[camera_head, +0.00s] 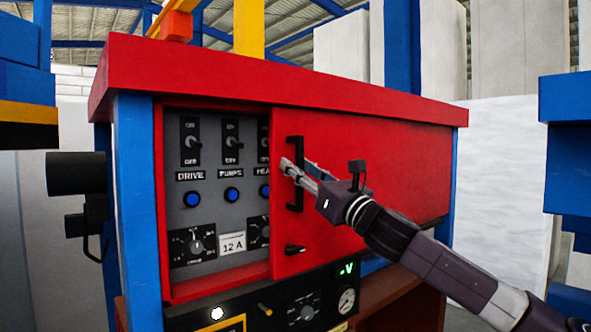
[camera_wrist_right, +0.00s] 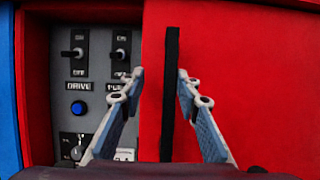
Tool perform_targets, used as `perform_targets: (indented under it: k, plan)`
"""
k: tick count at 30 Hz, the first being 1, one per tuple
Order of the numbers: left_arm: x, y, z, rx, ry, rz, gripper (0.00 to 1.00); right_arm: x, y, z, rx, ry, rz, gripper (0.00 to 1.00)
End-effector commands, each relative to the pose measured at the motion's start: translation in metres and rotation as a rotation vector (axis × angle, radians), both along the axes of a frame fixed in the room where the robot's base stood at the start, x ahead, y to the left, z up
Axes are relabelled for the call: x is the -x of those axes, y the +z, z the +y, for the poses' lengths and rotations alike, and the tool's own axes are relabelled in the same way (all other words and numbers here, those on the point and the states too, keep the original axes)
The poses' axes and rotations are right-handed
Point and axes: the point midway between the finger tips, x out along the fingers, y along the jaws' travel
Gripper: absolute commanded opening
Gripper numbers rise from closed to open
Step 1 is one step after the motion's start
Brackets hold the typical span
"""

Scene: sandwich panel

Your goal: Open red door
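The red door (camera_head: 385,185) is a flat panel that covers the right part of the red cabinet's front; it also shows in the right wrist view (camera_wrist_right: 250,80). Its left edge stands right of the cabinet's left post, so part of the grey control panel (camera_head: 215,215) shows. A vertical black handle (camera_head: 296,206) is near the door's left edge. My right gripper (camera_head: 290,170) is at the handle. In the right wrist view its fingers (camera_wrist_right: 160,73) are apart, one on each side of the handle (camera_wrist_right: 171,90), with gaps visible. Contact is not visible. My left gripper is not in view.
Switches and dials, including a blue button (camera_head: 232,194), fill the uncovered panel. A lower black panel (camera_head: 305,305) has a gauge and green display. Blue posts (camera_head: 137,200) frame the cabinet.

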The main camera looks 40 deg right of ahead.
Motion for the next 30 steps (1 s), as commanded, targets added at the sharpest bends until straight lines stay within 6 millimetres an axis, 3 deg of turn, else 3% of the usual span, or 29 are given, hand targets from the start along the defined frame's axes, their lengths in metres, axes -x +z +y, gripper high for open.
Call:
perform_targets:
  k: [30]
  plan:
    - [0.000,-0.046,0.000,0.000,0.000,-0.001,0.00,0.065,-0.028,-0.002,0.001,-0.002,0.000,0.29]
